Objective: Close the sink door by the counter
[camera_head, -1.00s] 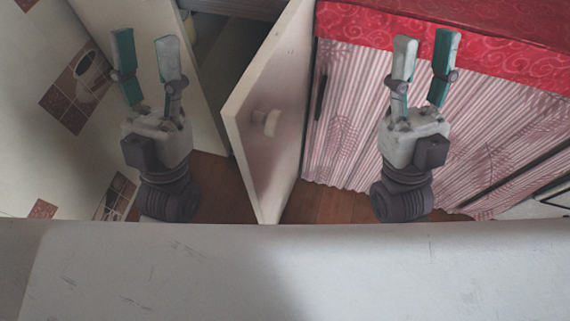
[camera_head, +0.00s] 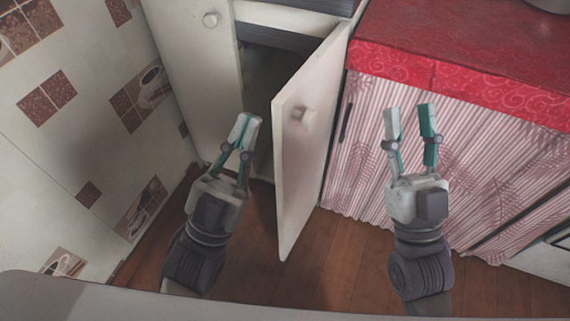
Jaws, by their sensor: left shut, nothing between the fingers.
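The sink door (camera_head: 306,160) is a white panel standing open, swung out toward me, with a pale knob (camera_head: 300,113) on its face. It hangs at the right side of the sink cabinet's dark opening (camera_head: 262,80). My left gripper (camera_head: 246,130) is shut and empty, in front of the opening and to the left of the door, apart from its edge in the picture. My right gripper (camera_head: 409,108) is open and empty, to the right of the door, before the curtained counter.
A counter with a red oilcloth (camera_head: 440,75) and a pink striped curtain (camera_head: 350,175) stands at the right. A second white cabinet door (camera_head: 190,70) is left of the opening. A tiled wall (camera_head: 70,130) is at the left. Wooden floor (camera_head: 345,255) lies below.

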